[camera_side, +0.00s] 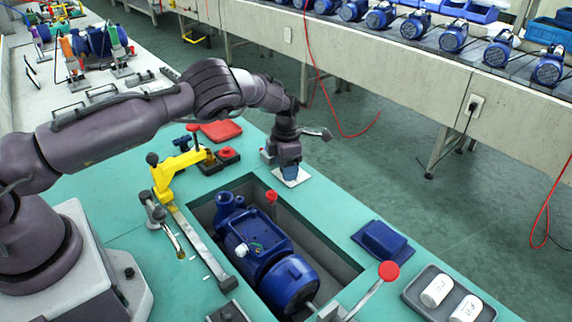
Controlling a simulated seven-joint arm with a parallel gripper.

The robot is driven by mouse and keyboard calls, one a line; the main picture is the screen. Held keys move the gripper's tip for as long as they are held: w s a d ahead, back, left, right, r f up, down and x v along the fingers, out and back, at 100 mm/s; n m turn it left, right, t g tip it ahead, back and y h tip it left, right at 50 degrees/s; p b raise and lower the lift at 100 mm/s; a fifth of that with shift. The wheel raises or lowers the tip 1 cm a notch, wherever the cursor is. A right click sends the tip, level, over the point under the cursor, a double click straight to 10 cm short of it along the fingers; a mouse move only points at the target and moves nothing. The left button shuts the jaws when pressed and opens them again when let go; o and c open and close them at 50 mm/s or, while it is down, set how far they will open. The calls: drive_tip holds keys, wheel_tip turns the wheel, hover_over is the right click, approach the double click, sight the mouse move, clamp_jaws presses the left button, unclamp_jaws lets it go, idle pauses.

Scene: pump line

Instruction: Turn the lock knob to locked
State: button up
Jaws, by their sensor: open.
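My gripper (289,169) points down at a small white plate (293,180) on the green bench, past the far right corner of the recess. Its fingers are small and dark here, and a bluish part shows between or at them. I cannot tell whether this is a knob or part of the gripper, or whether it is touched. No knob is clearly marked as the lock knob, and its setting cannot be read. A red knob (271,196) stands by the blue pump (262,250) in the recess. Another red ball knob (389,270) tops a lever at the near right.
A yellow clamp (180,172) and a long metal bar (203,248) lie left of the recess. A blue block (382,242) and a grey tray (431,269) with white cylinders are at right. A red pad (221,131) lies behind. Bench between recess and blue block is clear.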

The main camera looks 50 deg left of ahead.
drive_tip(key=shift+c, duration=0.3)
drive_tip(key=c, duration=0.8)
drive_tip(key=shift+c, duration=0.2)
drive_tip(key=shift+n, duration=0.4)
drive_tip(key=n, duration=0.3)
drive_tip(key=shift+n, duration=0.4)
drive_tip(key=n, duration=0.9)
drive_tip(key=shift+n, duration=2.2)
